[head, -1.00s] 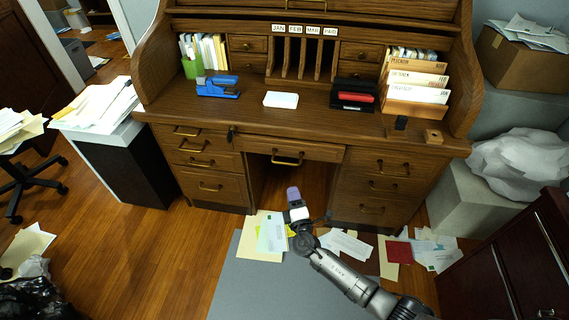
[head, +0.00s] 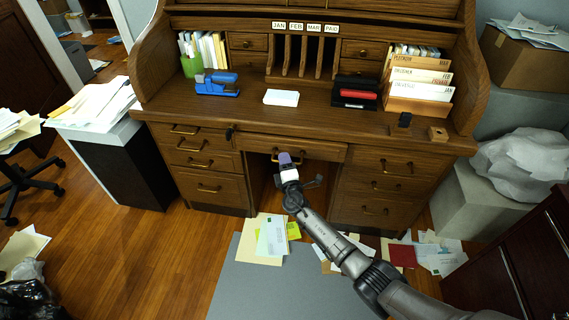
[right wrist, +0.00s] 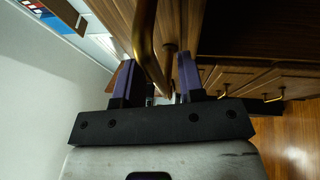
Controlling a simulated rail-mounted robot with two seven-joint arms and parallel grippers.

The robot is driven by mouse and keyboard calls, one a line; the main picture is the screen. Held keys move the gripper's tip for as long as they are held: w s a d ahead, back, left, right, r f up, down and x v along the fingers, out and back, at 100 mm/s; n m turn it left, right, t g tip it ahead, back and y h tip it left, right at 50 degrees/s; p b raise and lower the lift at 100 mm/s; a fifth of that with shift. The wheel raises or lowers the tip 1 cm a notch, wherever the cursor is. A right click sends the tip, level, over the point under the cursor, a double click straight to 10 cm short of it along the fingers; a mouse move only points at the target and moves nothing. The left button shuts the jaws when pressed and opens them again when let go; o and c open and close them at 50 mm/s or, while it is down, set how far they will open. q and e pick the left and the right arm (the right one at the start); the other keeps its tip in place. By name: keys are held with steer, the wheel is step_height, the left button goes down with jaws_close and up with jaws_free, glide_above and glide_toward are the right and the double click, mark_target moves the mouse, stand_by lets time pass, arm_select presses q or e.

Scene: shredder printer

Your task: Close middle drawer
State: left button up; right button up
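The middle drawer (head: 325,150) is the wide wooden drawer under the centre of the roll-top desk. Its front seems to stick out a little past the desk edge; how far is hard to tell. My right gripper (head: 285,158) is in front of the drawer at its brass handle, which it partly hides. In the right wrist view the handle (right wrist: 146,40) passes between the two purple fingers of the open right gripper (right wrist: 157,80). The fingers stand apart on either side of it; contact is unclear. My left gripper is in neither view.
Drawer stacks stand left (head: 207,164) and right (head: 377,185) of the open knee space. A stapler (head: 217,84), a white card stack (head: 281,97) and a black stamp box (head: 355,92) sit on the desktop. Papers (head: 268,238) lie on the floor below.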

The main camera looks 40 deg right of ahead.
steer(key=shift+c, duration=0.4)
jaws_close()
